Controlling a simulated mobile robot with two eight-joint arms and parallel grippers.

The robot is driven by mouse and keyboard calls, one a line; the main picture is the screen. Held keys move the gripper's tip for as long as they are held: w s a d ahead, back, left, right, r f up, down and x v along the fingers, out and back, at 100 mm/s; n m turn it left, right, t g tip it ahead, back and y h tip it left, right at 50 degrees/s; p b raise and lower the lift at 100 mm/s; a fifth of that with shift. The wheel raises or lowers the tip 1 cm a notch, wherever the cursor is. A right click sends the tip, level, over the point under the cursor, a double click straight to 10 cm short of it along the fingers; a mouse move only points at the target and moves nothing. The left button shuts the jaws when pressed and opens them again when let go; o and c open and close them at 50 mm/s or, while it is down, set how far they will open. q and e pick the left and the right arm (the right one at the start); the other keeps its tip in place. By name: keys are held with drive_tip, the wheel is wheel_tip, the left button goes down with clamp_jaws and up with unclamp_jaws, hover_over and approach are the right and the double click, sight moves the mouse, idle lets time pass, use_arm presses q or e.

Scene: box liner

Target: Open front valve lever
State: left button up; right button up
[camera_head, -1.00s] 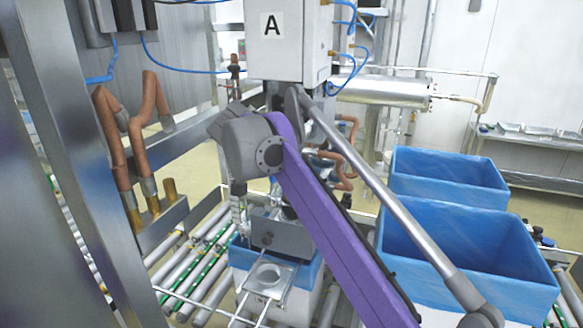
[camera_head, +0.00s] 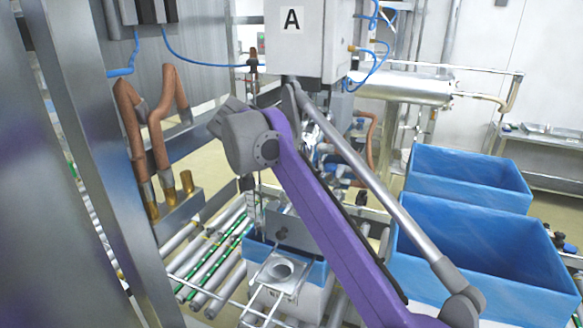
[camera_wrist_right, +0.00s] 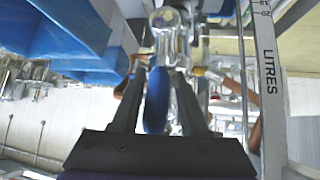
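A blue valve lever (camera_wrist_right: 157,100) shows in the right wrist view, attached near shiny metal valve parts (camera_wrist_right: 168,22). My right gripper (camera_wrist_right: 160,78) has its two dark fingers apart, one on each side of the lever. I cannot tell whether either finger touches it. In the head view my purple right arm crosses the middle and hides the lever and the right gripper. My left gripper is in neither view.
A white cabinet marked A (camera_head: 307,40) hangs above the arm. Blue-lined boxes (camera_head: 470,175) stand at the right. Copper-coloured pipes (camera_head: 160,130) and a steel post (camera_head: 85,130) are at the left. A roller conveyor (camera_head: 215,255) runs below. A LITRES scale (camera_wrist_right: 270,85) stands close by the right gripper.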

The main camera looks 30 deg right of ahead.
drive_tip(key=shift+o, duration=0.7)
drive_tip(key=shift+r, duration=0.1)
drive_tip(key=v, duration=1)
drive_tip(key=shift+s+a+r, duration=0.2)
drive_tip(key=shift+a, duration=0.1)
